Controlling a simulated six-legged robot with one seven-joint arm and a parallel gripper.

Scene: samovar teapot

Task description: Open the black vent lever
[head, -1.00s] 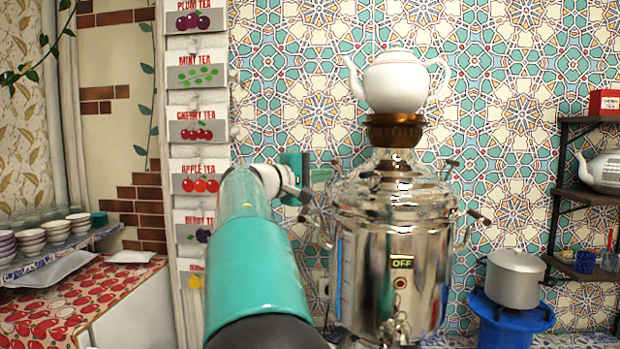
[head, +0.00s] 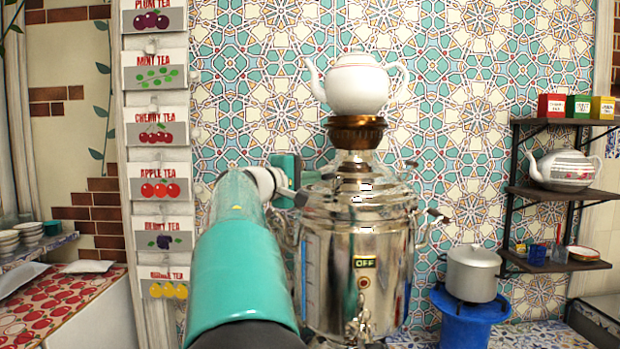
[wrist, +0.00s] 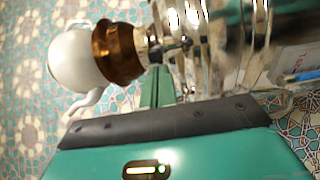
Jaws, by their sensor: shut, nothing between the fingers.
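The silver samovar (head: 357,255) stands in the middle of the head view, with a white teapot (head: 357,84) on its brown top ring (head: 355,131). Small black-tipped handles show on its right side, one near the lid (head: 410,163) and one lower (head: 438,216). In the wrist view a small dark lever (wrist: 178,46) sits by the samovar's neck, just beyond my fingertips. I cannot tell if they touch. My gripper (head: 308,178) is shut and empty at the samovar's upper left; its fingers (wrist: 158,84) show in the wrist view.
A dark shelf (head: 558,192) with a second teapot (head: 563,170) and boxes stands at the right. A grey pot (head: 472,273) on a blue stand (head: 468,318) is right of the samovar. Tea signs (head: 156,188) hang at the left, beside a red-patterned counter (head: 62,305).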

